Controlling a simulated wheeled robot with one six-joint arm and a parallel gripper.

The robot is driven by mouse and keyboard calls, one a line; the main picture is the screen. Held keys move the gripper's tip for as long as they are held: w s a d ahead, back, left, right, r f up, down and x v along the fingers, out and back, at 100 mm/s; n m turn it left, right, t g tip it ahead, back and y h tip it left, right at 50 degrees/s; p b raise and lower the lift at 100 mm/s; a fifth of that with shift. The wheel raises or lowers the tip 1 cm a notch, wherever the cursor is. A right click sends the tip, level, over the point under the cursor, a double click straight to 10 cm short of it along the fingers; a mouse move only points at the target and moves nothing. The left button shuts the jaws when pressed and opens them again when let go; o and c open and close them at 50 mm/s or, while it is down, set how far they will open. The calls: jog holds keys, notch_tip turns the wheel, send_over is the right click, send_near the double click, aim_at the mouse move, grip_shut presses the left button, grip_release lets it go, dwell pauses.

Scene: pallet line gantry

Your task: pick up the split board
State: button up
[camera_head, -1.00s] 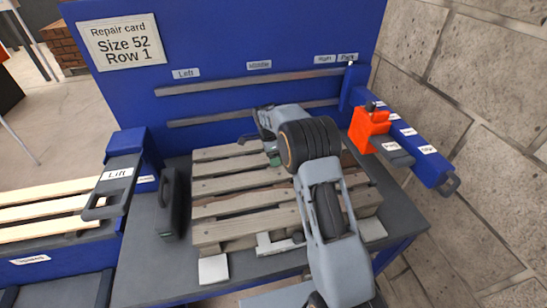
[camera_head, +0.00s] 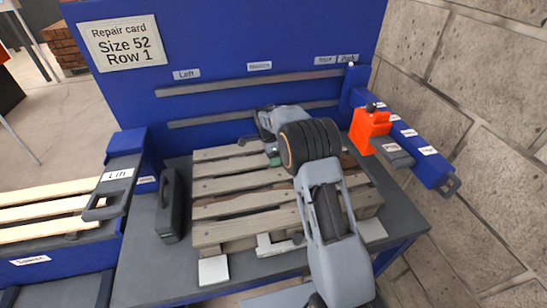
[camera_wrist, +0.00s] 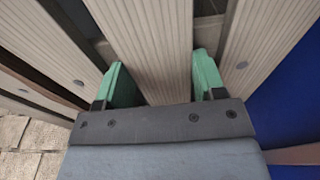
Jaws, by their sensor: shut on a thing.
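The wooden pallet (camera_head: 225,186) lies on the grey bench, with several slats side by side. One slat toward its front has a ragged brown broken edge and looks like the split board (camera_head: 235,204). My gripper (camera_head: 273,156) is at the rear part of the pallet, partly hidden by my arm. In the wrist view, its green fingers (camera_wrist: 157,80) stand on either side of a pale slat (camera_wrist: 150,35) and are shut on it. No crack shows on the visible part of this slat. A dark brown edge (camera_wrist: 35,107) shows farther left.
A blue back panel (camera_head: 220,40) stands close behind the pallet. A dark upright case (camera_head: 169,205) and a Lift handle (camera_head: 112,185) are at the left.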

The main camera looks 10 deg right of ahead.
jog(key=shift+r, duration=0.55)
notch_tip(320, 180, up, 2)
jog(key=shift+r, duration=0.15)
jog(key=s+a+r+b, duration=0.3)
jog(key=s+a+r, duration=0.5)
jog(key=s, duration=0.3)
jog(key=shift+a+r, duration=0.2)
jog(key=shift+r, duration=0.6)
